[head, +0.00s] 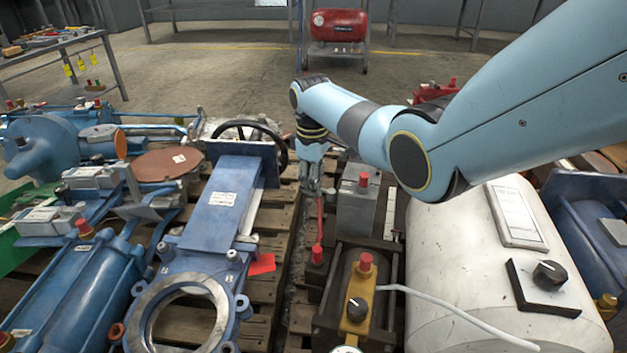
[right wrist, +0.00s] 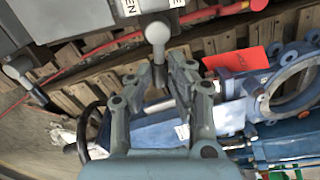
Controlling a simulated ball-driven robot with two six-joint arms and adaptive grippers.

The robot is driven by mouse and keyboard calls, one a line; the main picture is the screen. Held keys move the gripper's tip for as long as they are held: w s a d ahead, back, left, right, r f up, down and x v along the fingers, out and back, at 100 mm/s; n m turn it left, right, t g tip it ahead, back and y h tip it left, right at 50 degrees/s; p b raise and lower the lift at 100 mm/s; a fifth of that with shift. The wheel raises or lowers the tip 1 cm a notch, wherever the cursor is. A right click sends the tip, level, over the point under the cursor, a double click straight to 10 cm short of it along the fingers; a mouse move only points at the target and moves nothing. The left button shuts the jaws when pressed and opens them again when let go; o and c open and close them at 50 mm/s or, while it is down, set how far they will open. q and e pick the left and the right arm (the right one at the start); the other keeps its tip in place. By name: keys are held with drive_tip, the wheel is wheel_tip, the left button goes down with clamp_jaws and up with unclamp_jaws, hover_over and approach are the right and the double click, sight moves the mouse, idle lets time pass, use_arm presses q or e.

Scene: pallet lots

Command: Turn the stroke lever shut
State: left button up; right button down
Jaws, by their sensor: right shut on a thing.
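The stroke lever shows in the right wrist view as a grey stem with a round knob (right wrist: 157,33), beside a grey housing (right wrist: 90,15) with a white label whose lettering is partly cut off. My right gripper (right wrist: 168,78) is shut on the lever's stem, with the knob standing out past the fingertips. In the head view my right gripper (head: 311,178) points down beside a grey box (head: 357,208). The lever itself is hidden there by the gripper and arm. My left gripper is not in view.
A blue gate valve with a black handwheel (head: 250,128) lies on the pallet left of the gripper. A thin red rod (head: 320,218) and red-capped parts stand close by. A white tank (head: 450,265) fills the right. A second grey knob (right wrist: 14,68) shows at left in the wrist view.

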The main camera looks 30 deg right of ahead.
drive_tip(key=shift+w+d+r+m+p, duration=0.1)
drive_tip(key=shift+w+d+m+p, duration=0.1)
drive_tip(key=shift+m, duration=0.4)
drive_tip(key=shift+w+d+r+m+p, duration=0.1)
drive_tip(key=shift+d+m+p, duration=0.1)
drive_tip(key=shift+m, duration=0.4)
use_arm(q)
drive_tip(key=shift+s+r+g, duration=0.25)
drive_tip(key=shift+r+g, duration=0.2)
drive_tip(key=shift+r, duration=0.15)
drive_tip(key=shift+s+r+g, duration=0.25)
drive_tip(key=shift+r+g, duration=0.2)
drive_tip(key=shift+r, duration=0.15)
use_arm(e)
drive_tip(key=shift+w+d+f+m, duration=0.1)
drive_tip(key=shift+d+m, duration=0.25)
drive_tip(key=shift+m, duration=0.6)
drive_tip(key=shift+w+d+f+m, duration=0.1)
drive_tip(key=shift+d+m, duration=0.2)
drive_tip(key=shift+m, duration=0.65)
drive_tip(key=c, duration=1.2)
unclamp_jaws()
drive_tip(key=shift+c, duration=0.2)
wheel_tip(320, 180, up, 12)
drive_tip(key=shift+a, duration=0.3)
drive_tip(key=shift+s, duration=0.1)
